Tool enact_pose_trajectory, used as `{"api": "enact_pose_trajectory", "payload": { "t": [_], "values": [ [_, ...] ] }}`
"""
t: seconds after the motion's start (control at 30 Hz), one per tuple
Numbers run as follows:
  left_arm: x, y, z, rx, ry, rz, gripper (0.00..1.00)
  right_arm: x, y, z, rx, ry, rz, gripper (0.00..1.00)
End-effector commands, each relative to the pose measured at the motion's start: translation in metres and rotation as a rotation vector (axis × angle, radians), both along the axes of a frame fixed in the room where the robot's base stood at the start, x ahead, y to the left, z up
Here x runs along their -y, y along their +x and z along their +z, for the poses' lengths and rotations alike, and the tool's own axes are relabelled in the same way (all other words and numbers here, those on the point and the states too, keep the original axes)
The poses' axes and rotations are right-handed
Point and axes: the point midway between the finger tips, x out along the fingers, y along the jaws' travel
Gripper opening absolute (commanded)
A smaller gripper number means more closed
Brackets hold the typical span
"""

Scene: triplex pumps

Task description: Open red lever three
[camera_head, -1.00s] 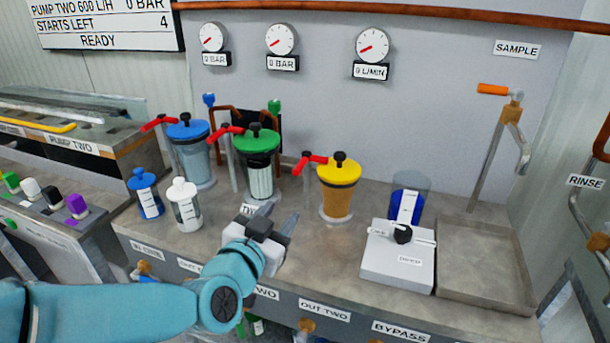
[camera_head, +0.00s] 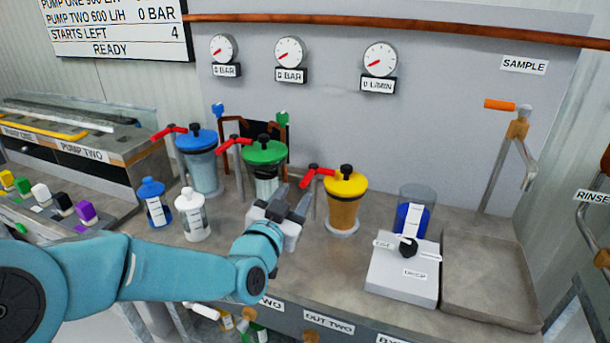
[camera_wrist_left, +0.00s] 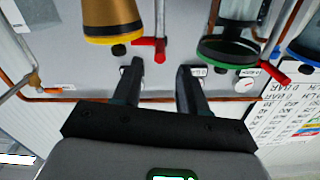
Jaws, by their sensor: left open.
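Three red levers stand in a row at the back of the bench. The third red lever (camera_head: 317,176) is on a grey post beside the yellow-lidded canister (camera_head: 343,205) and points down to the left. The other levers are by the green-lidded canister (camera_head: 266,153) and the blue-lidded canister (camera_head: 197,145). My left gripper (camera_head: 292,199) is open and empty, in front of and left of the third lever, apart from it. In the left wrist view, the third lever (camera_wrist_left: 151,42) shows just beyond the fingertips (camera_wrist_left: 160,66), beside the yellow-lidded canister. My right gripper is not in view.
A blue bottle (camera_head: 154,203) and a white bottle (camera_head: 192,215) stand left of my gripper. A white box with a black knob (camera_head: 407,247) and a shallow grey tray (camera_head: 490,285) are at right. Bare bench lies before the yellow-lidded canister.

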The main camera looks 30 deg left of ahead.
Motion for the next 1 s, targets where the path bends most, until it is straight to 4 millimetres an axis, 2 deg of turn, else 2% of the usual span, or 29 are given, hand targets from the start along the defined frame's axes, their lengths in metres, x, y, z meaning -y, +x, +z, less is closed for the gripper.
{"api": "enact_pose_trajectory", "payload": {
  "t": [0.1,0.3,0.47,0.7,0.73,0.83,0.87,1.0],
  "values": [
    [-0.007,0.028,0.0,0.0,0.0,0.001,0.42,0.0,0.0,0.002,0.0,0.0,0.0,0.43],
    [-0.014,0.057,0.0,0.0,0.0,0.001,0.42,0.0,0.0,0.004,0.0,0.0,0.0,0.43],
    [-0.016,0.067,0.0,0.0,0.0,0.001,0.42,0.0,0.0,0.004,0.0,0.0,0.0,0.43],
    [-0.016,0.068,0.0,0.0,0.0,0.001,0.42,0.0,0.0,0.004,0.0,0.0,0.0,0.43],
    [-0.016,0.068,0.0,0.0,0.0,0.001,0.39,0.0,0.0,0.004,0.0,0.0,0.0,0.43],
    [-0.016,0.067,0.0,0.0,0.0,0.001,0.06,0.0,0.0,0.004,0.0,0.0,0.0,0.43],
    [-0.016,0.067,0.0,0.0,0.0,0.001,0.0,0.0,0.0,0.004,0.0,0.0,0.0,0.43],
    [-0.016,0.067,0.0,0.0,0.0,0.001,0.0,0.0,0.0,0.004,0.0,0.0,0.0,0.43]
  ]
}}
